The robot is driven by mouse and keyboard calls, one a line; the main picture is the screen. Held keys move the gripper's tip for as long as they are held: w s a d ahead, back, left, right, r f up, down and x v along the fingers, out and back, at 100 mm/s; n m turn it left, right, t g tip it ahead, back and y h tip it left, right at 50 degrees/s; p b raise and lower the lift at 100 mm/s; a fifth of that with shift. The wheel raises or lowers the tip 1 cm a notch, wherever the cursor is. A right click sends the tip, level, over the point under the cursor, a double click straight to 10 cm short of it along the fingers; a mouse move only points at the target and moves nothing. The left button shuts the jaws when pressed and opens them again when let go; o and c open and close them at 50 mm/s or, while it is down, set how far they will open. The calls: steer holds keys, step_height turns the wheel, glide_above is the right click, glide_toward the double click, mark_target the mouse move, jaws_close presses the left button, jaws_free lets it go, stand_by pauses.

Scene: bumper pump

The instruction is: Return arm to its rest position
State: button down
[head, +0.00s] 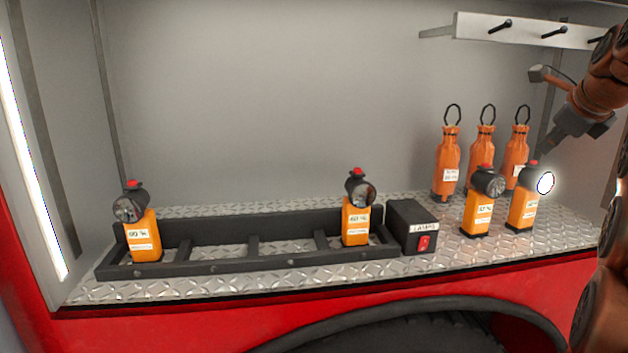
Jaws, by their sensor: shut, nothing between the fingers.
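My gripper (553,141) is at the right of the head view, on my arm coming in from the right edge. Its fingers are shut and hold nothing. The fingertips are just above and beside the red button of the rightmost orange lamp (521,212), whose lens glows white. I cannot tell whether they touch it. The lamp stands upright on the metal shelf.
Another lamp (478,218) stands unlit to its left. Two more lamps, left (143,240) and right (355,224), stand in a black rack (190,267). A black switch box (408,217), orange bottles (447,168) and a peg rail (480,27) are nearby.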

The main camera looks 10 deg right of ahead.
steer(key=s+a+f+n+g+y+b, duration=0.1)
steer(key=s+a+f+n+g+y, duration=0.1)
steer(key=a+f+n, duration=0.7)
steer(key=s+a+f+n+g+y, duration=0.25)
steer(key=a+f+n, duration=0.25)
steer(key=a+f, duration=0.85)
steer(key=s+a+f+n+g, duration=0.2)
steer(key=s+a+f+n, duration=0.2)
steer(key=s, duration=0.4)
steer(key=s+a+f+n+g+h, duration=0.1)
steer(key=s+a+f+n+g, duration=0.1)
steer(key=s+a+f+n, duration=0.3)
steer(key=s+a+f+n+g, duration=0.2)
steer(key=s+a+f+n, duration=0.3)
steer(key=s, duration=0.6)
step_height(320, 180, down, 3)
steer(key=n+b, duration=0.1)
steer(key=n, duration=0.1)
steer(key=shift+s+n, duration=0.15)
steer(key=shift+n, duration=0.15)
steer(key=shift+a+h, duration=0.1)
steer(key=shift+h, duration=0.15)
